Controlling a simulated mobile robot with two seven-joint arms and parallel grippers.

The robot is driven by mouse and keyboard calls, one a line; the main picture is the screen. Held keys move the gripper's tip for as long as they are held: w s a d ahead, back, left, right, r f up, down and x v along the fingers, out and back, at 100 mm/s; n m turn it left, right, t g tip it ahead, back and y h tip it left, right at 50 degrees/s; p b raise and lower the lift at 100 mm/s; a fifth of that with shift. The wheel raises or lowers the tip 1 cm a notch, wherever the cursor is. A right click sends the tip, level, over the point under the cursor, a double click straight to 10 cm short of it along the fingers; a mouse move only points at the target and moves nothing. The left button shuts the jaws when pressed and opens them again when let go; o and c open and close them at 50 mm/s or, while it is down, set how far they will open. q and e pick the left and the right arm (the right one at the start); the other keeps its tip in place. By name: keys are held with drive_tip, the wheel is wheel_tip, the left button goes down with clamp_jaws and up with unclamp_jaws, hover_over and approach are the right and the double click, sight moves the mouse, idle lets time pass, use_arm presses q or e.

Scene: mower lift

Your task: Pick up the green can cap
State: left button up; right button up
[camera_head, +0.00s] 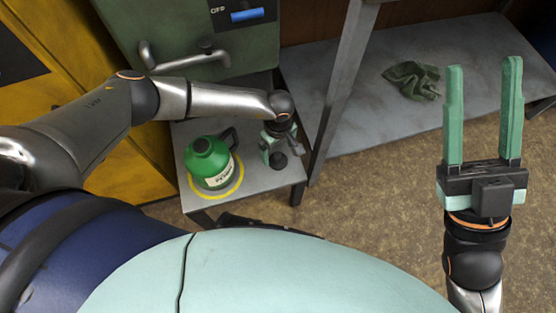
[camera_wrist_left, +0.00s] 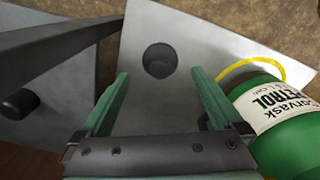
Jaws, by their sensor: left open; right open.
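The green can (camera_head: 208,165), with a dark handle and white label, stands on a small grey table inside a yellow ring. It also shows at the right of the left wrist view (camera_wrist_left: 302,133). A dark round cap (camera_head: 279,160) sits apart from the can on the tabletop; it also shows in the left wrist view (camera_wrist_left: 160,60). My left gripper (camera_head: 279,148) is open above the cap. In the left wrist view, the cap appears between and just beyond the fingertips (camera_wrist_left: 158,75). My right gripper (camera_head: 483,66) is open, empty and raised at the right.
The small table (camera_head: 244,197) has a front edge near the can. A green machine (camera_head: 190,40) with a metal handle stands behind it. A grey post (camera_head: 340,85) rises right of the table. A green cloth (camera_head: 412,79) lies on a grey bench (camera_head: 360,130).

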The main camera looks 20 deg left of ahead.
sight(278, 156)
use_arm(q)
wheel_tip(278, 156, down, 5)
drive_tip(key=b, duration=0.2)
drive_tip(key=shift+f+b, duration=0.15)
drive_tip(key=shift+b, duration=0.25)
drive_tip(key=shift+a, duration=0.1)
clamp_jaws()
idle(0.4)
